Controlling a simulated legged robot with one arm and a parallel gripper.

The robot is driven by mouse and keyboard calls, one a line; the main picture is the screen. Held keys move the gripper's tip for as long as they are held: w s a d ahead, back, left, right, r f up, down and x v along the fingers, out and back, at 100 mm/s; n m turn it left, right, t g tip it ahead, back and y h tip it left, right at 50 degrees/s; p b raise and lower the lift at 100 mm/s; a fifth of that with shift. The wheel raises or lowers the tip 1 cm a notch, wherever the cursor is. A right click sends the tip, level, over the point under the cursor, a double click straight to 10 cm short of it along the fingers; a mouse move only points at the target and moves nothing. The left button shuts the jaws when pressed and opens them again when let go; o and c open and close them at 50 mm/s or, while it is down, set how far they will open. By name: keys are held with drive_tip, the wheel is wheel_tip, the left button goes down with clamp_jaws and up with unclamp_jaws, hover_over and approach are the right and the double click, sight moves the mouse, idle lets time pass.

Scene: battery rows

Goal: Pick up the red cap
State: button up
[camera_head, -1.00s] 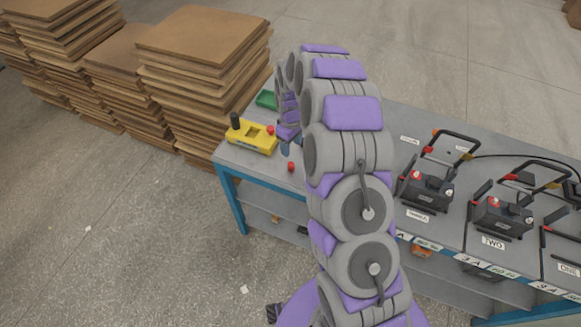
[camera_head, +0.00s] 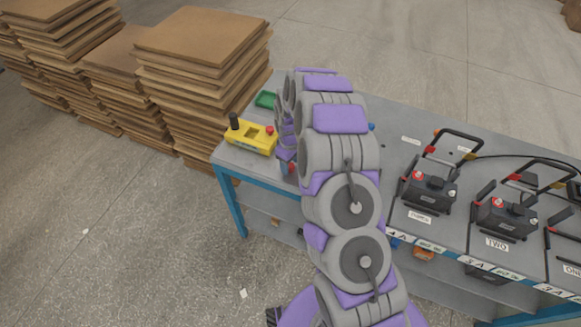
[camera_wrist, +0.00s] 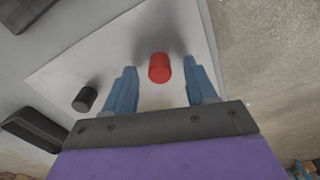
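The red cap (camera_wrist: 159,67) stands on a pale surface in the wrist view, between the tips of my two blue fingers. My gripper (camera_wrist: 161,80) is open, with a gap between the cap and each finger. In the head view the red cap (camera_head: 291,169) shows only in part near the table's front left edge. My gripper (camera_head: 285,158) is right over it there, partly hidden by my arm.
A black cylindrical cap (camera_wrist: 85,99) stands to the left in the wrist view. A yellow box (camera_head: 250,138) with black and red knobs and a green tray (camera_head: 265,99) lie on the table's left end. Black batteries (camera_head: 430,188) stand in a row on the right.

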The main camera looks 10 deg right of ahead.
clamp_jaws()
idle(0.3)
